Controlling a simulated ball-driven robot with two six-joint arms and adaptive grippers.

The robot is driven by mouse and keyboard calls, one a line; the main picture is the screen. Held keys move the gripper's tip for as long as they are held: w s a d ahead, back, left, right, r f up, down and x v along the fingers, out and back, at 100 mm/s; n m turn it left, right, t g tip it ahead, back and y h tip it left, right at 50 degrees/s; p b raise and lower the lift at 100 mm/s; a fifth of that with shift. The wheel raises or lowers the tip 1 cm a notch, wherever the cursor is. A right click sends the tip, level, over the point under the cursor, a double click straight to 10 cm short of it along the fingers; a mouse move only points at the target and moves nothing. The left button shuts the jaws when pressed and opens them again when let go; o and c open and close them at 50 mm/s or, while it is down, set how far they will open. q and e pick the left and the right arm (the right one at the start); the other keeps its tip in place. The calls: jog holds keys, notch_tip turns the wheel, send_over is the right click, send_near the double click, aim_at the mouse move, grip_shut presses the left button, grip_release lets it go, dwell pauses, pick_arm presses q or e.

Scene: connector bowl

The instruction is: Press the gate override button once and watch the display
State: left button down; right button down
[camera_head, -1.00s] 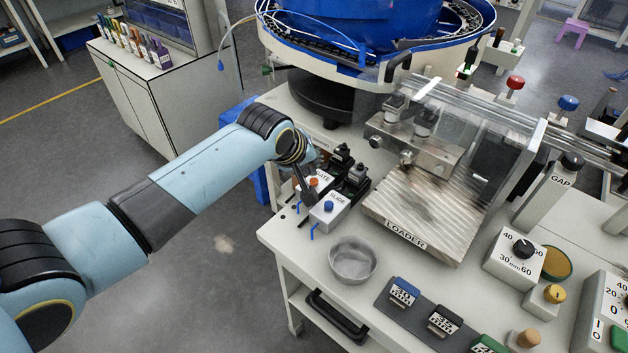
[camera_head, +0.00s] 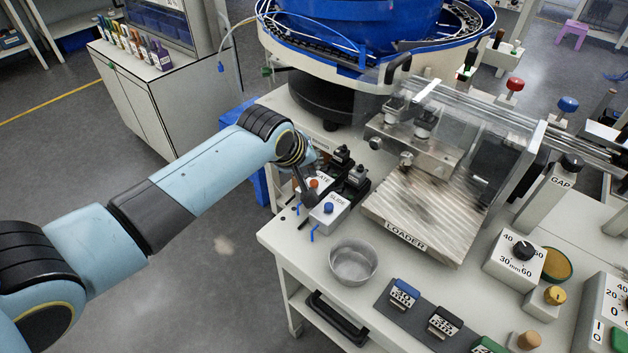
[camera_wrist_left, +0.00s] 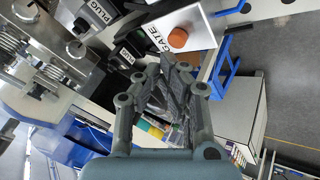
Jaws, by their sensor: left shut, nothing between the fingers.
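The orange gate button (camera_head: 314,183) sits on a white box marked GATE, partly covered by my left gripper in the head view. In the left wrist view the orange button (camera_wrist_left: 178,38) shows whole on its white plate (camera_wrist_left: 200,28), just beyond the fingertips. My left gripper (camera_head: 308,198) is shut and empty, beside the button. Its fingertips also show in the left wrist view (camera_wrist_left: 176,66); I cannot tell whether they touch the box. I cannot make out a display with a reading in either view. My right gripper is not in view.
A white SLIDE box (camera_head: 328,214) with a blue button stands right next to the gate box. Black connectors (camera_head: 355,176) sit behind. A grey bowl (camera_head: 353,262) and the ribbed LOADER plate (camera_head: 420,215) are to the right. The blue feeder bowl (camera_head: 350,20) rises at the back.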

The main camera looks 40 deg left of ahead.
aim_at(311, 180)
pick_arm(q)
jog(key=shift+f, duration=0.1)
jog(key=shift+f, duration=0.35)
jog(key=shift+f, duration=0.5)
dwell(0.7)
jog(key=shift+r, duration=0.1)
jog(key=shift+r+p, duration=0.85)
jog(key=shift+p, duration=0.1)
notch_tip(311, 180, up, 5)
jog(key=p, duration=0.5)
